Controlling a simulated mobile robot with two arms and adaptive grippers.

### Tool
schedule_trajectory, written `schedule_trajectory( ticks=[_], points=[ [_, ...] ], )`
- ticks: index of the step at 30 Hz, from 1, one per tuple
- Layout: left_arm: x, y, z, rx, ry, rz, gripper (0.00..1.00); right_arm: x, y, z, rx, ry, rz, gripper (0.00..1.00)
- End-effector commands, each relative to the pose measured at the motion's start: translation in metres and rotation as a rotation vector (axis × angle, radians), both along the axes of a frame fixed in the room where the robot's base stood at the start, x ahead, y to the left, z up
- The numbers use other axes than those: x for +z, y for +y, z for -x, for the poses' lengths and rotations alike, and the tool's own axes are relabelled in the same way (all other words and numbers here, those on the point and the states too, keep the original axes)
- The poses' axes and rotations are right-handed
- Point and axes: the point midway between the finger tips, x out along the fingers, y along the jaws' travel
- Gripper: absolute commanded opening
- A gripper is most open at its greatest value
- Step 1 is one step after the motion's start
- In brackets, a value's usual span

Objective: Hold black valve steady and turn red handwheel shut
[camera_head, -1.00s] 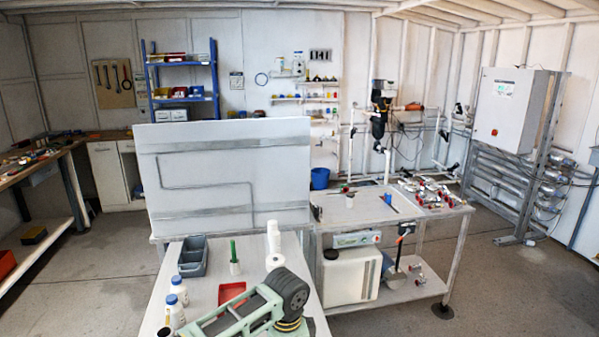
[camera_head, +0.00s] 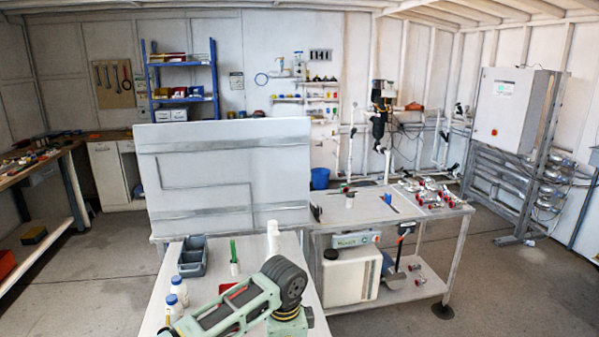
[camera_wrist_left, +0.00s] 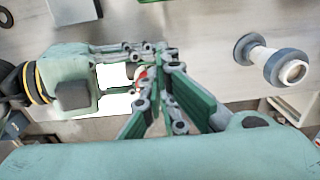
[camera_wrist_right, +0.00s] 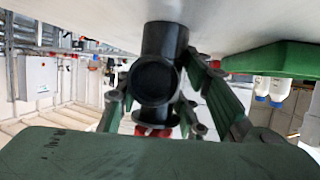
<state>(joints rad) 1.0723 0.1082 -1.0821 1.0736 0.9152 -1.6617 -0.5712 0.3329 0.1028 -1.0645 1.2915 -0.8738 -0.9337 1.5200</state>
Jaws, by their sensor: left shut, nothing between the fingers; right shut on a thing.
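The black valve (camera_wrist_right: 160,75) fills the middle of the right wrist view, its round end facing the camera. My right gripper (camera_wrist_right: 153,106) is shut on it, one finger on each side. Red, probably the red handwheel (camera_wrist_right: 152,131), shows just below the black body, mostly hidden. My left gripper (camera_wrist_left: 160,58) is shut and empty in the left wrist view. A small red part (camera_wrist_left: 142,73) shows beside its fingers, next to the other green gripper; contact cannot be told. In the head view neither gripper's fingers show, nor the black valve.
The steel bench (camera_head: 345,212) to the right has some free surface.

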Motion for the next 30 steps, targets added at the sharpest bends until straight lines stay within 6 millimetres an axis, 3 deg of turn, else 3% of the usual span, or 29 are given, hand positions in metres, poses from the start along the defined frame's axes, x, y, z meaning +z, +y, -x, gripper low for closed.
schedule_trajectory(
  ticks=[9,21,22,30],
  points=[
    [0.033,0.002,0.001,0.003,0.003,-0.003,0.00,-0.002,-0.004,-0.001,-0.007,0.002,0.003,0.00],
    [0.035,0.002,0.001,0.004,0.004,-0.006,0.00,-0.001,-0.005,-0.001,-0.010,0.001,0.004,0.00],
    [0.035,0.003,0.001,0.004,0.004,-0.006,0.00,-0.001,-0.005,-0.001,-0.010,0.001,0.004,0.37],
    [0.035,0.003,0.001,0.004,0.004,-0.006,0.00,-0.001,-0.004,-0.001,-0.009,0.000,0.004,0.58]
  ],
)
